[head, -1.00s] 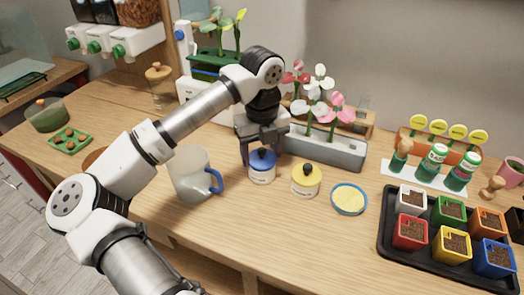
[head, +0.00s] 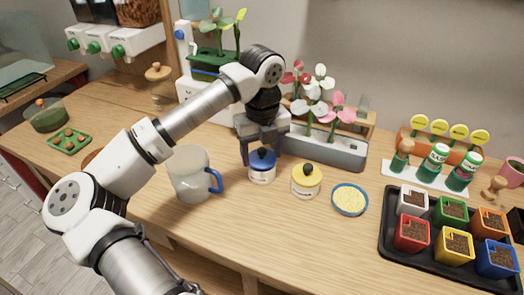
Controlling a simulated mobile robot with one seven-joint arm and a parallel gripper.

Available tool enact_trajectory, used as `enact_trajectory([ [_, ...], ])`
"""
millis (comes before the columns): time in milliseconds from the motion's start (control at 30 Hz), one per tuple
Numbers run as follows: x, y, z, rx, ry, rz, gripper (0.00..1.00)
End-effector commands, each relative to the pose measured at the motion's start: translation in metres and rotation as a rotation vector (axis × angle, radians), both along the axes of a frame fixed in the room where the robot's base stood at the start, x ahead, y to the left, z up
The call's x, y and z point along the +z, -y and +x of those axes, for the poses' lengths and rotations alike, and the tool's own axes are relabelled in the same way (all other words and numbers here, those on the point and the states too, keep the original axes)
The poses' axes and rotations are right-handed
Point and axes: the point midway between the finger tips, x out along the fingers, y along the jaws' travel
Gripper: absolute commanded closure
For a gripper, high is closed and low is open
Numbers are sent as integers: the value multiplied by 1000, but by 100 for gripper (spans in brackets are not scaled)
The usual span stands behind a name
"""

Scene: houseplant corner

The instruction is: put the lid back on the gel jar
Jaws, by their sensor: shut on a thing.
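A white jar (head: 262,176) with a small label stands near the middle of the counter, right of the glass mug. A blue lid (head: 262,162) with a dark knob is at its mouth and looks level. I cannot tell whether it is fully seated. My gripper (head: 263,152) points down from above, shut on the blue lid at its knob. A second white jar (head: 305,187) with a yellow lid (head: 306,177) and black knob stands just to the right, closed and apart from my gripper. The labels are too small to read, so I cannot tell which holds gel.
A glass mug (head: 191,174) with a blue handle stands close left of the blue-lidded jar. A blue-rimmed dish of yellow grains (head: 350,199) is to the right. A grey planter (head: 338,153) with flowers stands behind. A black tray (head: 388,232) of coloured pots is farther right. The front counter is clear.

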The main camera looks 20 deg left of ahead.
Motion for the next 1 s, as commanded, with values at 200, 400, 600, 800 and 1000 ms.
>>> enact_trajectory([
  [200, 0, 0, 0, 0, 0, 0, 31],
  [400, 0, 0, 0, 0, 0, 0, 12],
  [600, 0, 0, 0, 0, 0, 0, 5],
  [800, 0, 0, 0, 0, 0, 0, 0],
  [1000, 4, 0, 0, 0, 0, 0, 0],
])
